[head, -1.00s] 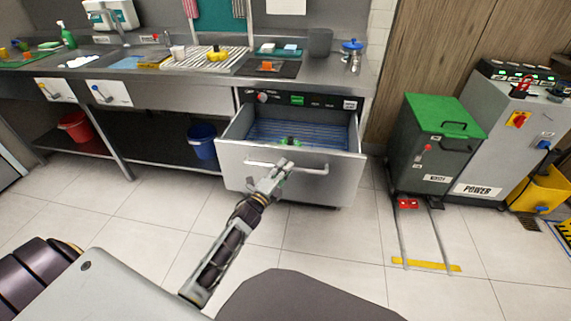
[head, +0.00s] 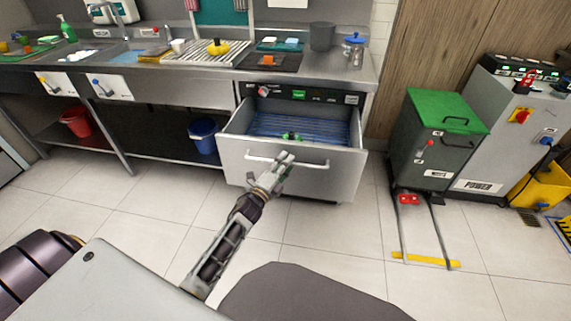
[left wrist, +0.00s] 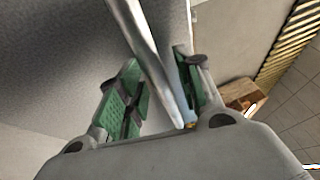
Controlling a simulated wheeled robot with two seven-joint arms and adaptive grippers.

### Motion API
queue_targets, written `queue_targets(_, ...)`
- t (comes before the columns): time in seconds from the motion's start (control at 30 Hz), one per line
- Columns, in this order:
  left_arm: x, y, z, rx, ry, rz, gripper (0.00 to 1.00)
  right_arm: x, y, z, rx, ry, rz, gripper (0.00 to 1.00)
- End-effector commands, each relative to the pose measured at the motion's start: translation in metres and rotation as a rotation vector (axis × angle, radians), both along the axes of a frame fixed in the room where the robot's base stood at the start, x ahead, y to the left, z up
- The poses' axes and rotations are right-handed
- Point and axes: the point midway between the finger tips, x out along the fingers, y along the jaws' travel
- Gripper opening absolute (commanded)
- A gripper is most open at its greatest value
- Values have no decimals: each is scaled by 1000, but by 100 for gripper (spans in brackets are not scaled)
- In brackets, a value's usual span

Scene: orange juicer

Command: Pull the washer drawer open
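The washer drawer (head: 320,178) is a wide grey steel box under the counter. It stands pulled out, with a blue rack (head: 300,124) showing inside. Its bar handle (head: 312,163) runs across the front. In the left wrist view the handle bar (left wrist: 150,60) passes between the two green-padded fingers of my left gripper (left wrist: 158,92). The fingers are apart, with a gap between the left pad and the bar. Contact at the right pad is unclear. My right gripper is not in view.
A control panel (head: 310,96) sits above the drawer. A blue bucket (head: 203,136) stands on the low shelf to its left. A dark bin with a green lid (head: 436,140) stands to the right, with rails (head: 430,230) on the floor. The tiled floor before the drawer is clear.

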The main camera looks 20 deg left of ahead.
Motion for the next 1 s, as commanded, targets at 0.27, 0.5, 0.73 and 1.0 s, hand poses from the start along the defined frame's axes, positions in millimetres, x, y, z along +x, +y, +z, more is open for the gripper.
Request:
queue_targets(0.27, -13, 2, -3, 0, 1, 0, 35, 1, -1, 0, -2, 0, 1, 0)
queue_targets(0.5, -34, 5, -7, -1, 2, 0, 35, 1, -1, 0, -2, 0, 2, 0)
queue_targets(0.73, -55, 9, -11, -1, 2, 1, 35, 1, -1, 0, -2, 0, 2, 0)
queue_targets(1.0, -80, 13, -16, 0, 2, 1, 35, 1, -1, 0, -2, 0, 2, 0)
